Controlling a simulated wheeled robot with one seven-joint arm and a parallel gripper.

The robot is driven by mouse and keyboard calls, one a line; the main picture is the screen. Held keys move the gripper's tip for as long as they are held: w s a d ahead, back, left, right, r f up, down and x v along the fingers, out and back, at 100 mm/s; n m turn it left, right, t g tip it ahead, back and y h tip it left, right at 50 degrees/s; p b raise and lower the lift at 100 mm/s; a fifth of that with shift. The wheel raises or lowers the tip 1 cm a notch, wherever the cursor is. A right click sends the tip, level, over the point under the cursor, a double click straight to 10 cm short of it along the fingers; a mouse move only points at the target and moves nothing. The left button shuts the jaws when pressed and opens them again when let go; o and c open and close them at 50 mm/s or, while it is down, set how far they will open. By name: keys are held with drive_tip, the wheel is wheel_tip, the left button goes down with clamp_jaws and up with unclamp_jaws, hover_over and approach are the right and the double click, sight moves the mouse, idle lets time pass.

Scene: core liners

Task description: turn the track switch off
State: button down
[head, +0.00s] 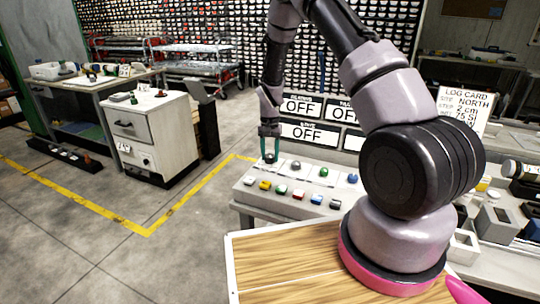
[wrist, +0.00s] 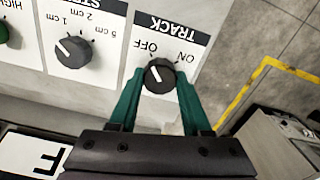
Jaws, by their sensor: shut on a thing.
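The track switch is a round black knob (wrist: 160,75) with a white pointer line, under an upside-down TRACK label (wrist: 168,27) in the wrist view. Its pointer leans up and left, toward the OFF mark and away from ON. My gripper (wrist: 159,84) has its two green fingers on either side of the knob, closed on it. In the head view my gripper (head: 269,145) reaches down at the far left end of the pale control console (head: 285,201). The knob is hard to make out there.
A second black knob (wrist: 73,51), marked in cm, sits left of the track knob. Display panels (head: 308,132) reading OFF stand behind the console. Colored buttons (head: 298,194) line its front. A white cabinet (head: 150,135) stands left across open floor.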

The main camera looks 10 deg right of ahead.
sight(270, 155)
drive_tip(key=shift+n, duration=0.5)
drive_tip(key=shift+c, duration=1.8)
unclamp_jaws()
drive_tip(key=shift+r, duration=0.15)
wheel_tip(270, 155, up, 11)
drive_tip(key=shift+f, duration=0.2)
